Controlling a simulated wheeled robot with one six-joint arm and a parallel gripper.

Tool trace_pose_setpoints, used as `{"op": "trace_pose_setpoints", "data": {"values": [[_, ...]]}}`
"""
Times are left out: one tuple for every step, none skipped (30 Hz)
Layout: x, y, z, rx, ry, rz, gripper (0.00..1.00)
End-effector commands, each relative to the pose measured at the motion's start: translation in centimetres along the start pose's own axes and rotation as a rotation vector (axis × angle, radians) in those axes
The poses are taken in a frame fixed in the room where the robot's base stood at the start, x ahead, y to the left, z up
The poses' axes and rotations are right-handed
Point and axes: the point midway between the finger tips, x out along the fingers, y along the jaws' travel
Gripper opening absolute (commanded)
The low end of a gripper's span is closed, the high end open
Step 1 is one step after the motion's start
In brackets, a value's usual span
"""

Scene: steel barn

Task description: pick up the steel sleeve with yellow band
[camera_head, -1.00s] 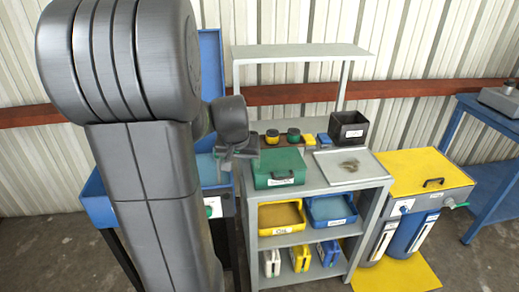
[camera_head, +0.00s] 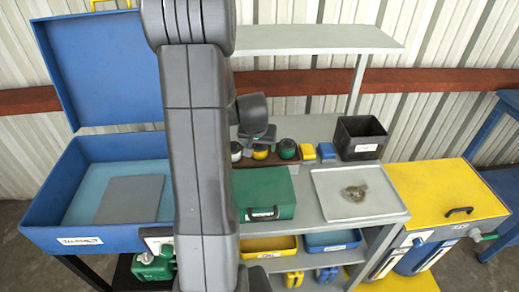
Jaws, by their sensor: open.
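The steel sleeve with yellow band (camera_head: 260,153) stands upright in a brown rack (camera_head: 272,168) on the shelf bench, between a sleeve with a green band (camera_head: 288,150) on its right and one with a pale band (camera_head: 236,151) on its left. My gripper (camera_head: 258,139) is open and appears just above or behind the yellow-banded sleeve in the picture. It covers part of the sleeve's top. I cannot tell the gap between them, and the fingers are small and partly hidden by my wrist.
A green case (camera_head: 265,195) lies in front of the rack. A grey tray (camera_head: 385,210) holds a small pile. A blue open-lidded tub (camera_head: 50,210) stands left.

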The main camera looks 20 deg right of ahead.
Motion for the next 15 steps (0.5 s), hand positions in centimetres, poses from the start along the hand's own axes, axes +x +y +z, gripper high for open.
{"op": "trace_pose_setpoints", "data": {"values": [[0.6,0.1,0.1,-0.001,-0.004,0.001,0.73],[0.9,0.0,0.1,-0.001,-0.003,0.001,0.73],[1.4,0.0,0.1,-0.002,-0.003,0.001,0.73],[1.6,0.0,0.1,-0.002,-0.003,0.000,0.73],[1.8,0.0,0.1,-0.001,-0.002,0.000,0.73],[2.0,0.0,0.1,-0.001,-0.002,0.000,0.73],[2.2,0.0,0.1,-0.001,-0.002,-0.001,0.73],[2.3,0.0,0.1,0.000,-0.001,-0.001,0.73],[2.3,0.0,0.1,0.000,-0.001,-0.001,0.73],[2.4,0.0,0.1,0.000,-0.001,-0.001,0.73],[2.4,0.0,0.1,0.000,0.000,-0.001,0.73],[2.4,0.0,0.1,0.000,0.000,-0.001,0.73],[2.4,0.0,0.1,0.000,0.000,-0.001,0.73],[2.4,0.0,0.1,0.000,0.000,-0.001,0.73],[2.4,0.0,0.1,-0.001,0.000,-0.001,0.73]]}}
